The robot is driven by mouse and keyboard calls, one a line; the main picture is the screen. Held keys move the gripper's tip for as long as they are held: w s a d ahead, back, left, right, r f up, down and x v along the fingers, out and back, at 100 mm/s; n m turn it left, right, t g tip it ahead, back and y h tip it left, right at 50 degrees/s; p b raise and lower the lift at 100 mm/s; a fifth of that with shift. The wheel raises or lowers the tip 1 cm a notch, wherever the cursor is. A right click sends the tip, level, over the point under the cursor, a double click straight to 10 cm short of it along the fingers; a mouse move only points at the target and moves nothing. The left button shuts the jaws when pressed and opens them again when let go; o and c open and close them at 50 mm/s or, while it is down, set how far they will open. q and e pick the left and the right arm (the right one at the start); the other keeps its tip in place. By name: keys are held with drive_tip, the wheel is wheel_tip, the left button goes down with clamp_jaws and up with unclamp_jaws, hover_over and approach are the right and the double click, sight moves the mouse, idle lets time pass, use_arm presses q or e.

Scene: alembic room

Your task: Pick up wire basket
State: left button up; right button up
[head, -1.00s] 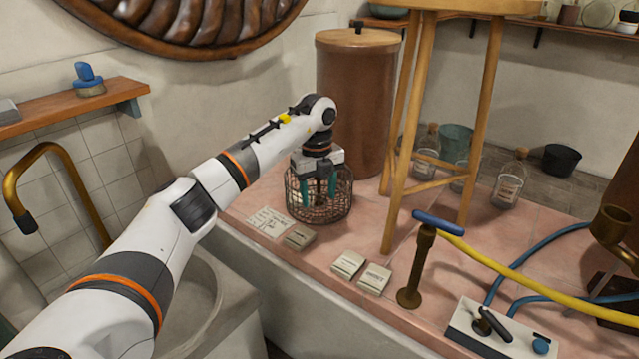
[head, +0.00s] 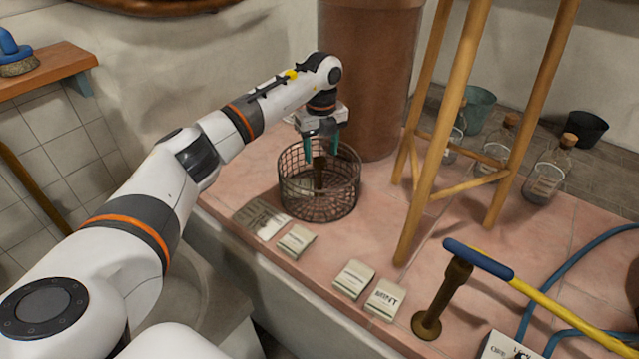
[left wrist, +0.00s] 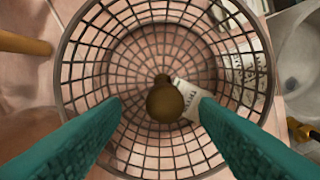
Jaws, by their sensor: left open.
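The wire basket (head: 319,190) is a round, dark mesh basket standing upright on the pink tiled counter. In the left wrist view its rim (left wrist: 66,85) rings most of the picture. A brown upright post with a rounded knob (left wrist: 165,102) stands in its middle and also shows through the mesh in the head view (head: 320,172). My left gripper (head: 321,150) points down over the basket, with its teal fingers at about rim height. My right gripper is not in view.
A tall brown cylinder (head: 368,75) stands close behind the basket. A wooden stool (head: 450,130) stands to the right. Small packets (head: 297,241) and a paper card (head: 262,219) lie in front.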

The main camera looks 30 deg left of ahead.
sight(319, 170)
use_arm(q)
drive_tip(key=shift+f, duration=0.85)
drive_tip(key=f, duration=0.2)
drive_tip(key=f+b, duration=0.1)
drive_tip(key=f, duration=0.2)
drive_tip(key=shift+s+a+f, duration=0.1)
drive_tip(key=shift+s+a, duration=0.05)
drive_tip(key=shift+s, duration=0.05)
drive_tip(key=c, duration=1.1)
clamp_jaws()
